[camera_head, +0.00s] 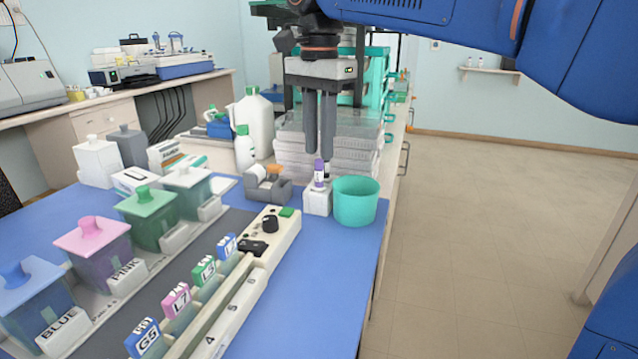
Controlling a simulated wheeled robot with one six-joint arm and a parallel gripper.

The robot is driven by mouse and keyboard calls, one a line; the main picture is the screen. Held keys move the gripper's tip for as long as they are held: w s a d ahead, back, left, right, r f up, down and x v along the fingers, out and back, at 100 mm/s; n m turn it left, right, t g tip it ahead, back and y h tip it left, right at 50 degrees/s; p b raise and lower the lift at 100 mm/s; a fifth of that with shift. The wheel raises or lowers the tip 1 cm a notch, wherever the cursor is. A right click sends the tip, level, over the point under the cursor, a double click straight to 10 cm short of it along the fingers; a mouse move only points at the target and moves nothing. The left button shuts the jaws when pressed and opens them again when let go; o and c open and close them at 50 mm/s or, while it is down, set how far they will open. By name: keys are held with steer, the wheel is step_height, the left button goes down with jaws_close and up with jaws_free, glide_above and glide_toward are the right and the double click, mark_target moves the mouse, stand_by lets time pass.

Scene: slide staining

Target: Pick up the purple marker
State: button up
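The purple marker (319,179) stands upright in a small white block (316,203) near the far right part of the blue mat. Its purple cap shows above a pale, purple-marked body, and its lower end is hidden in the block. My gripper (320,155) points down from above, with its two dark fingers parted by a narrow gap and nothing seen held between them. The fingertips are close to the cap; I cannot tell whether the marker's top lies between them or in front of them.
A teal cup (356,200) stands just right of the block. A grey tape dispenser (267,186) is to its left. Clear stacked trays (290,150) and white bottles (254,120) stand behind. Staining jars (93,249) and a slide rack fill the left; the front right mat (318,285) is clear.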

mark_target(319, 186)
steer(key=shift+w+f, duration=0.15)
steer(key=shift+f, duration=1.25)
steer(key=shift+w+f, duration=0.1)
steer(key=shift+f, duration=1.25)
jaws_close()
